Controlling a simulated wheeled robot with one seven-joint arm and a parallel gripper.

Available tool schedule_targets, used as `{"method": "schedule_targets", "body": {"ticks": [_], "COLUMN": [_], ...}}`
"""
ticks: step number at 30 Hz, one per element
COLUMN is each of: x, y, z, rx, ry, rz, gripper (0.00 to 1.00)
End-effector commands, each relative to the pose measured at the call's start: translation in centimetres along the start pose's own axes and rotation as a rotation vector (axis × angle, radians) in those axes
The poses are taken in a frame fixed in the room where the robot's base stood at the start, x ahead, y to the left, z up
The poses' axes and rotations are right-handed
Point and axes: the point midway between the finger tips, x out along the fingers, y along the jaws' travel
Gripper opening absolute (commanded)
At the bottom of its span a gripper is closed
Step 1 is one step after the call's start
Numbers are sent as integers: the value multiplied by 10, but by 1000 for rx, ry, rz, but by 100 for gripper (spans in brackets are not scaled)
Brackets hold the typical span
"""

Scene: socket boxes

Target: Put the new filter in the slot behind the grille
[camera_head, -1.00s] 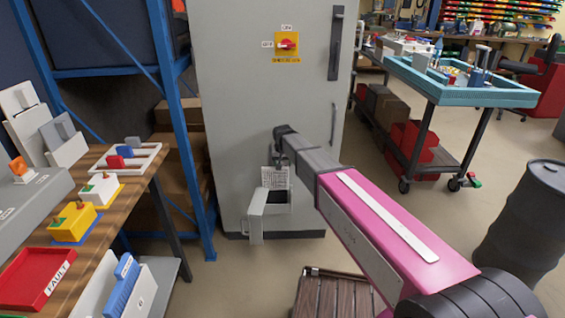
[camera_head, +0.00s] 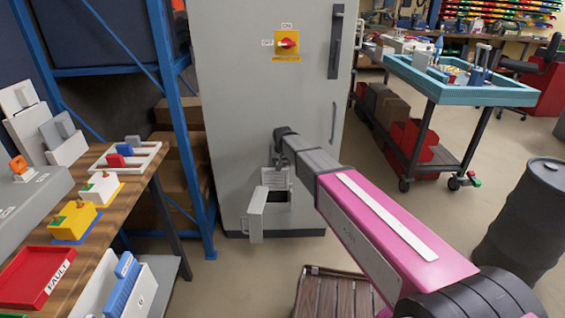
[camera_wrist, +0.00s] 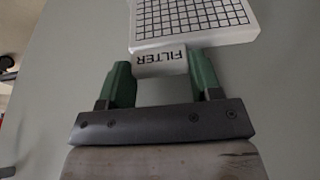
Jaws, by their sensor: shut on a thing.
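The new filter (camera_wrist: 190,22) is a white block with a black grid face and a tab marked FILTER (camera_wrist: 159,60). My gripper (camera_wrist: 160,72) has its green fingers shut on this tab in the wrist view. In the head view the filter (camera_head: 275,178) hangs upright under my gripper (camera_head: 281,155), just above the dark slot (camera_head: 279,197) low in the grey cabinet (camera_head: 240,110). The grille (camera_head: 256,215) stands swung open at the slot's left. The filter's lower end is hard to make out, so I cannot tell whether it is inside the opening.
A wooden bench (camera_head: 115,185) with trays and small boxes stands at the left, beside a blue rack (camera_head: 185,140). A teal cart (camera_head: 455,95) and a dark barrel (camera_head: 525,215) stand at the right. A slatted wooden platform (camera_head: 335,295) lies in front.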

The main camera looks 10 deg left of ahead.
Motion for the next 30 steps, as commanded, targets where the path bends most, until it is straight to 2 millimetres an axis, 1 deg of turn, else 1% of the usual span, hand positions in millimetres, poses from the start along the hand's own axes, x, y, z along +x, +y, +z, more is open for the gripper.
{"method": "schedule_targets", "body": {"ticks": [3,17,30], "x": [5,9,30], "y": [0,0,0], "z": [1,2,9], "rx": [0,0,0], "ry": [0,1,0], "rz": [0,0,0], "gripper": [38,38,38]}}
